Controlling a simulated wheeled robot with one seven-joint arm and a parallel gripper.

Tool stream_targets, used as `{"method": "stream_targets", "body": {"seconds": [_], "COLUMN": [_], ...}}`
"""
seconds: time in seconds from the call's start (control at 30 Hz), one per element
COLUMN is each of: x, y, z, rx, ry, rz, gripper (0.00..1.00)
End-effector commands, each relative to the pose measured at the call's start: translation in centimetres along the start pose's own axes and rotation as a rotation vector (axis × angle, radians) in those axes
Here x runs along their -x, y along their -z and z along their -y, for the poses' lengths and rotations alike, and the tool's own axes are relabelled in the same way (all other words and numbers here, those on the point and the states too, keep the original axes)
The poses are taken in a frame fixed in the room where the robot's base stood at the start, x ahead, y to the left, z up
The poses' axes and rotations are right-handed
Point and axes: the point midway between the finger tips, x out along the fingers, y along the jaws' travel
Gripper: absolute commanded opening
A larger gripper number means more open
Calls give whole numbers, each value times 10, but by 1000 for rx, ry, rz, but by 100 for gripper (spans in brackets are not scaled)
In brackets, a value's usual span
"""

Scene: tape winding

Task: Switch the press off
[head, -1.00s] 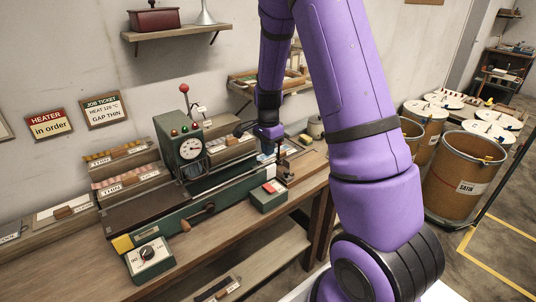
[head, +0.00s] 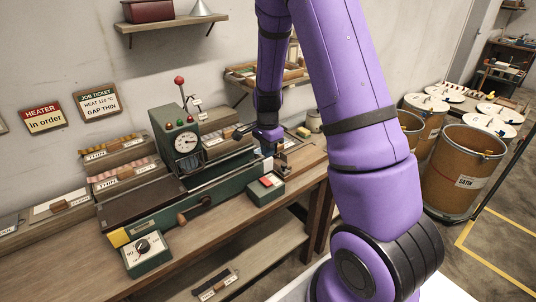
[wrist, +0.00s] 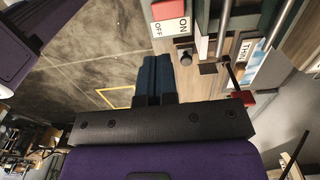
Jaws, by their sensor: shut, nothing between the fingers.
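The green press (head: 187,144) stands on the wooden bench, with a dial gauge, coloured lamps and a red-knobbed lever. Its switch box (head: 264,190) sits at the bench's front edge, with a red and white rocker on top. In the wrist view the rocker shows a red ON half (wrist: 168,8) and a white OFF half (wrist: 171,27). My gripper (head: 279,163) is over the bench just behind the switch box. In the wrist view its blue fingers (wrist: 153,66) are together and empty, apart from the rocker. Which half is pressed in is unclear.
A dial box (head: 148,256) stands at the press's front left. Labelled tape trays (head: 118,178) line the left of the bench. A wall shelf (head: 262,76) is behind my arm. Brown drums (head: 460,170) stand on the right. The floor before the bench is mostly clear.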

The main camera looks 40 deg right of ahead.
Motion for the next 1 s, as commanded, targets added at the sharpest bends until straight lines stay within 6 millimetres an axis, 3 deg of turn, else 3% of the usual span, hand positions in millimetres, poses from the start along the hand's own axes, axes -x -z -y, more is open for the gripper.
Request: {"method": "stream_targets", "body": {"seconds": [0.5, 0.7, 1.0], "x": [-93, -112, -117], "y": [0, 0, 0], "z": [-1, -1, 0], "rx": [-2, -1, -1], "ry": [-4, -2, -1], "rz": [1, 1, 0], "gripper": [0, 0, 0]}}
